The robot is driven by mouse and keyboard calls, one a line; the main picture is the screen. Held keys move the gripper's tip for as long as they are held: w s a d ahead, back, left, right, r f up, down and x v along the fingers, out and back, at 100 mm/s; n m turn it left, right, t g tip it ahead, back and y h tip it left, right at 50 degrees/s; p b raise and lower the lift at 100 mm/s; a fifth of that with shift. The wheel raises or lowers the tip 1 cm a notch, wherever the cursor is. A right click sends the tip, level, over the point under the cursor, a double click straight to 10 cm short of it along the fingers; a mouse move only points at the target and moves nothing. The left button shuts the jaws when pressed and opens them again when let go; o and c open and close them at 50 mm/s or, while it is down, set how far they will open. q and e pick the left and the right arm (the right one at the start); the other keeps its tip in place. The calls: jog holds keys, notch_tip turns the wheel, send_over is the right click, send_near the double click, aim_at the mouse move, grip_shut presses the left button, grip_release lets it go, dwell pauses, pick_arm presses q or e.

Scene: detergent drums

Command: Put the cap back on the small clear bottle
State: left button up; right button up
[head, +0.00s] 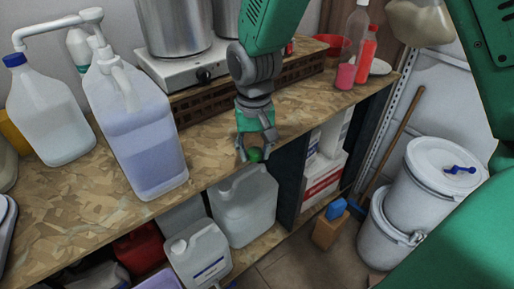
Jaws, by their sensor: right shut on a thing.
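My right gripper (254,154) points down at the front edge of the wooden counter, fingers on either side of a small round green cap (256,156). It is shut on this cap and holds it near the edge, above the lower shelf. A clear bottle with pink liquid (345,76) stands upright at the counter's far right end, well apart from the gripper. Its top is near the upper edge of the view, and I cannot tell whether it is capped. My left gripper is not in view.
A large pump jug (145,135) and a blue-capped jug (48,115) stand left. A hotplate (185,70) with metal pots is behind. White drums (437,175) stand at right.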

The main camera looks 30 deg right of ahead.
pick_arm(q)
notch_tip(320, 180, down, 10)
jog(key=b, duration=0.9)
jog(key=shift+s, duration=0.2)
pick_arm(e)
notch_tip(320, 180, down, 10)
jog(key=a+n, duration=0.3)
jog(key=n, duration=0.2)
jog(key=shift+s, duration=0.3)
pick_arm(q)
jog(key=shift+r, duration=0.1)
pick_arm(e)
jog(key=shift+f, duration=0.1)
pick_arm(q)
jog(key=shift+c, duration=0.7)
